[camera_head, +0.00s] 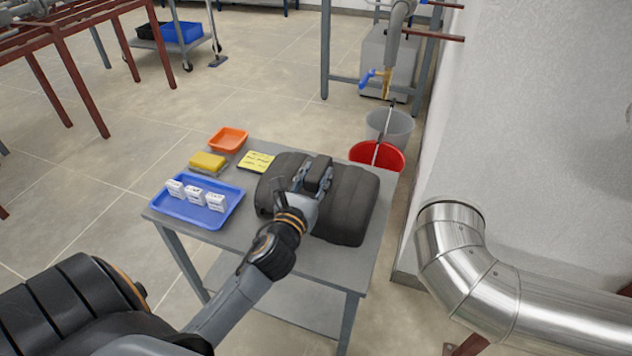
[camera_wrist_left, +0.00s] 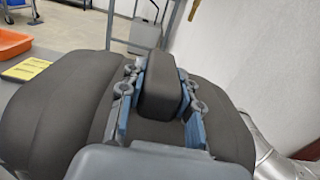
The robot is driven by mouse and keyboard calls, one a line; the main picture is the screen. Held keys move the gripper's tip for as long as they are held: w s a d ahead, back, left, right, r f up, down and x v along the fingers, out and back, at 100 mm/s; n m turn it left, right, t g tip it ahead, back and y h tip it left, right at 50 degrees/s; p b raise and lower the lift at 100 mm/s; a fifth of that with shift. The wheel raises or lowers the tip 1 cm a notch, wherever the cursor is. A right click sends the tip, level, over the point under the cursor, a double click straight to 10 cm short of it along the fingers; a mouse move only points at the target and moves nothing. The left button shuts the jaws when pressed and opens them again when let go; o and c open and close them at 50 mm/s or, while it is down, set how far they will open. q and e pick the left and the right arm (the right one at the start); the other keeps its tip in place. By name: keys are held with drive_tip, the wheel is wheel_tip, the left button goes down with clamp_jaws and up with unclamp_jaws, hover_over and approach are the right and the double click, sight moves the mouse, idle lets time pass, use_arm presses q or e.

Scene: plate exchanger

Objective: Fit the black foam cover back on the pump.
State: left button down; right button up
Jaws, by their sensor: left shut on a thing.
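The black foam cover (camera_head: 345,205) lies on the grey table (camera_head: 290,288), towards its right side. It is a wide, dark, rounded shape with a raised block in its middle. My left gripper (camera_head: 313,178) reaches over the cover from the front. In the left wrist view the blue-padded fingers of this gripper (camera_wrist_left: 160,95) stand on either side of the cover's raised block (camera_wrist_left: 161,88) and are shut on it. The wide body of the cover (camera_wrist_left: 62,115) spreads out below the fingers. The pump is not recognisable in either view. My right gripper is not in view.
A blue tray (camera_head: 231,213) with small white boxes, a yellow sponge-like block (camera_head: 208,161), an orange tray (camera_head: 228,139) and a yellow note pad (camera_head: 256,162) share the table. A red bucket (camera_head: 377,156), a wall and a shiny metal pipe (camera_head: 455,260) stand to the right.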

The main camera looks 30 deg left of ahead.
use_arm(q)
drive_tip(key=shift+f, duration=0.1)
drive_tip(key=shift+f, duration=0.1)
drive_tip(key=shift+f, duration=0.1)
drive_tip(key=c, duration=0.9)
unclamp_jaws()
drive_tip(key=shift+c, duration=0.2)
drive_tip(key=shift+r, duration=0.25)
drive_tip(key=v, duration=1.2)
